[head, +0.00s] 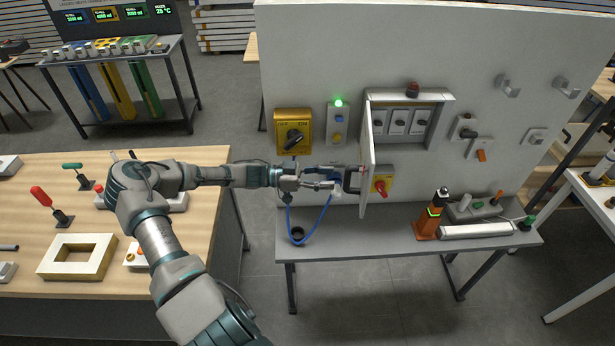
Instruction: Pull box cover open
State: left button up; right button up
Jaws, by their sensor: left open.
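The electrical box (447,97) is mounted on the upright white panel, with several switches visible inside. Its cover (367,168) stands swung out from the box's left side, seen nearly edge-on. My left arm reaches in from the left. My left gripper (345,182) is open at the left side of the cover, near its lower part. I cannot tell whether the fingers touch the cover. My right gripper is not in view.
A yellow rotary switch (293,132) and a green-lit button box (339,124) are left of the cover. A red knob on a yellow plate (381,187) sits just right of it. A grey shelf (350,242) below holds a blue cable (313,231) and an orange tower (431,219).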

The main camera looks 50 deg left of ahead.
pick_arm(q)
jog(key=v, duration=0.6)
jog(key=shift+a, duration=0.2)
jog(key=shift+d+f, duration=0.1)
